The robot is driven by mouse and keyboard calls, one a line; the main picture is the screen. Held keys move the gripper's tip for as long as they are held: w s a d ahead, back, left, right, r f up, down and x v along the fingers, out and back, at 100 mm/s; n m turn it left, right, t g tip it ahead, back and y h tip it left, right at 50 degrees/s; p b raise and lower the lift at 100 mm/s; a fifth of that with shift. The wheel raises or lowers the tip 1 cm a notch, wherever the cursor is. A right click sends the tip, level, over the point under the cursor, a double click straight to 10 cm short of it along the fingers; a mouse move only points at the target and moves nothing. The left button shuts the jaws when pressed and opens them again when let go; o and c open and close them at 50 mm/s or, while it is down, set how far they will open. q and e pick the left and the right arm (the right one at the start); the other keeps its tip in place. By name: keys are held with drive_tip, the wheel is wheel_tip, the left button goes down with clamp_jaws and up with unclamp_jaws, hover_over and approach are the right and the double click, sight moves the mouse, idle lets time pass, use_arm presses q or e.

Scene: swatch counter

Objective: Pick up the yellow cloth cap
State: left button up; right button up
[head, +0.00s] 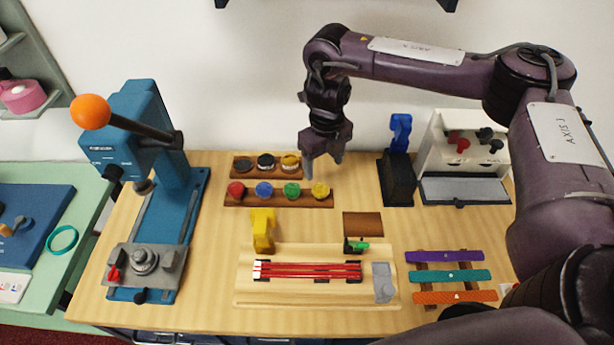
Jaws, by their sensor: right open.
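A small yellow cap (320,189) sits at the right end of the front wooden rack (260,203), beside green, blue and red ones. My right gripper (323,168) is open and empty, pointing down just above and behind the yellow cap as seen here. The fingers appear apart from it; the exact height gap is hard to tell. Another round piece with a yellowish top (290,160) sits in the back rack, left of the gripper. My left gripper is not in view.
A blue press with an orange knob (91,111) stands at left. A yellow upright piece (263,230) and a wooden tray (250,295) with red rods lie in front. Coloured strips (445,276) are at right. A blue-topped black stand (398,180) stands right of the gripper.

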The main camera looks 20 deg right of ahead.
sight(320, 189)
drive_tip(key=f, duration=0.1)
drive_tip(key=s+f, duration=0.1)
drive_tip(key=shift+a+f, duration=0.25)
drive_tip(key=shift+f, duration=0.05)
drive_tip(key=f, duration=0.2)
drive_tip(key=f+p, duration=0.1)
drive_tip(key=f, duration=0.1)
drive_tip(key=shift+w+a, duration=0.15)
drive_tip(key=shift+w, duration=0.15)
drive_tip(key=shift+f, duration=0.15)
drive_tip(key=c, duration=0.5)
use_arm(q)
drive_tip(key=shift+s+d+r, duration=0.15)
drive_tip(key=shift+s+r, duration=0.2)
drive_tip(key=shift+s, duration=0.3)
use_arm(e)
drive_tip(key=shift+c, duration=1.4)
